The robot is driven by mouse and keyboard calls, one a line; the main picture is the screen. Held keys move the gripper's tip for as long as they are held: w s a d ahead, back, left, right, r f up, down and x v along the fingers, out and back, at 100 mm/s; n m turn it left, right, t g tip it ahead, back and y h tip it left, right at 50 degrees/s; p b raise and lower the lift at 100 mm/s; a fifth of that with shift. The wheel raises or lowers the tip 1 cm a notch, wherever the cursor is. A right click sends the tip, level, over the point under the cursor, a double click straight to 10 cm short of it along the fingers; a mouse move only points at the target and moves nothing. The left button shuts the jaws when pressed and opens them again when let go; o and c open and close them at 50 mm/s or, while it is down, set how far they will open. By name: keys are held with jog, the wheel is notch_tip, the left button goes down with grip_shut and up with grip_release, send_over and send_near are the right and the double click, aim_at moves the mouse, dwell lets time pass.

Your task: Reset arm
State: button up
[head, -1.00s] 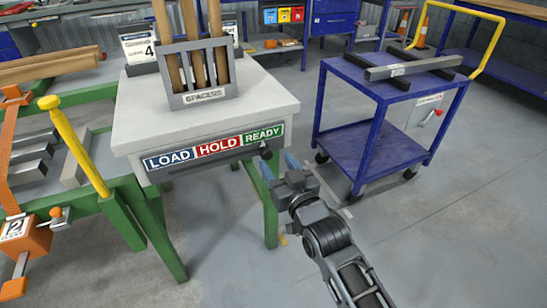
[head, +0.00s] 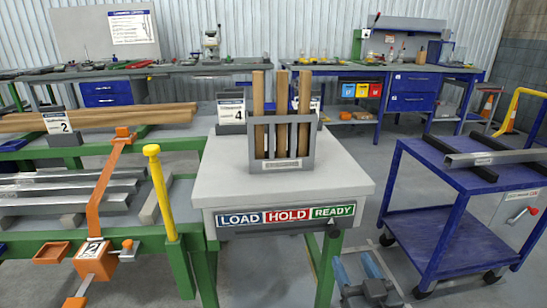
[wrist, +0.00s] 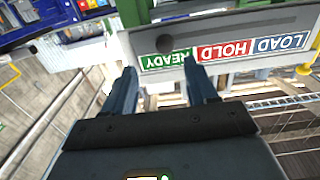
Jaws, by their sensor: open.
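My gripper (head: 357,266) is low at the bottom edge of the head view, in front of and below the right end of the white table (head: 228,181). In the wrist view its two blue fingers (wrist: 165,84) are spread apart with nothing between them. Beyond the fingertips is the table's front with the LOAD, HOLD, READY label strip (head: 287,215); the strip appears upside down in the wrist view (wrist: 222,52). A dark round knob (head: 334,231) sits under the READY end, apart from my fingers. Most of my arm is out of the head view.
A grey spacers rack (head: 282,164) with wooden bars stands on the table. A blue cart (head: 440,235) with a metal bar (head: 495,158) is at right. A green-framed stand with metal stock (head: 70,190), an orange arm and a yellow post (head: 160,190) is at left. Floor shows between table and cart.

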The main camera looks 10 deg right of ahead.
jog(key=s+g+p, duration=0.1)
jog(key=s+p, duration=0.2)
jog(key=s, duration=1.1)
jog(key=s+r+p, duration=0.2)
jog(key=s+r, duration=0.3)
jog(key=s, duration=0.4)
jog(key=s+r+g+p, duration=0.1)
jog(key=s+r+p, duration=0.1)
jog(key=s+r, duration=0.3)
jog(key=s+r+g+p, duration=0.1)
jog(key=s+r, duration=0.4)
jog(key=s, duration=0.8)
jog(key=shift+p, duration=0.7)
jog(key=shift+a, duration=0.1)
